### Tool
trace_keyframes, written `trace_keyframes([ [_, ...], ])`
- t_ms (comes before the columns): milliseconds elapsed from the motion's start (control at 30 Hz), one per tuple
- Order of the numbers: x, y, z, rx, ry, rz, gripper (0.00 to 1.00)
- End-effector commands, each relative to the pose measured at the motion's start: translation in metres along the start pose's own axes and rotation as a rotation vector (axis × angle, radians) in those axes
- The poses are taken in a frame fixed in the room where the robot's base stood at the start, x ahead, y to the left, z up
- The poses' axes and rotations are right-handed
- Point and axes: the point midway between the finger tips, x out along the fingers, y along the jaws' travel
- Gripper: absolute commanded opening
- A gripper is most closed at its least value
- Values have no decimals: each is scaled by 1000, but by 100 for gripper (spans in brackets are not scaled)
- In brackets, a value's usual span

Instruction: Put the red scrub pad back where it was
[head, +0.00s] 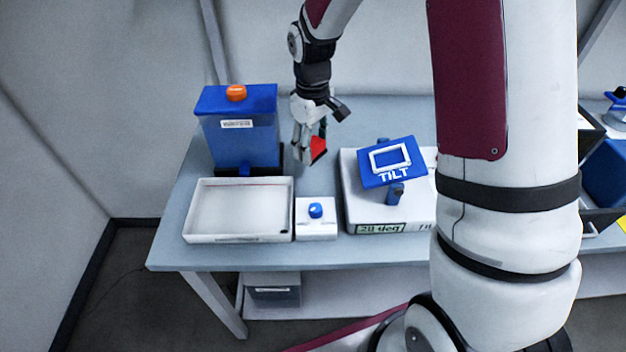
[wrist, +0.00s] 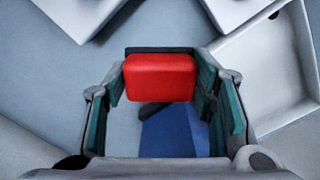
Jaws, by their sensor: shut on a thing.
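The red scrub pad (head: 318,148) is held in my gripper (head: 308,152) above the table, behind the small white box with a blue knob. In the wrist view the red pad (wrist: 160,77) sits between the two fingers of my gripper (wrist: 160,85), with a dark layer along its far edge. The fingers are shut on its two sides. A blue shape lies below and beyond the pad in the wrist view. I cannot tell from the frames where the pad was before.
A blue dispenser with an orange knob (head: 238,130) stands at the back left. A white tray (head: 190,222) is in front of it. The small white box (head: 317,228) and the blue TILT sign (head: 393,162) on a white platform (head: 352,190) are to the right. Bare table (head: 313,180) lies between them.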

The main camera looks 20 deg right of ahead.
Motion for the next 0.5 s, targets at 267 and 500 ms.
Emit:
trace_keyframes([
  [267, -8, 1, -2, -485, 3, 0, 25],
  [500, -12, -2, 1, -683, 4, -3, 25],
])
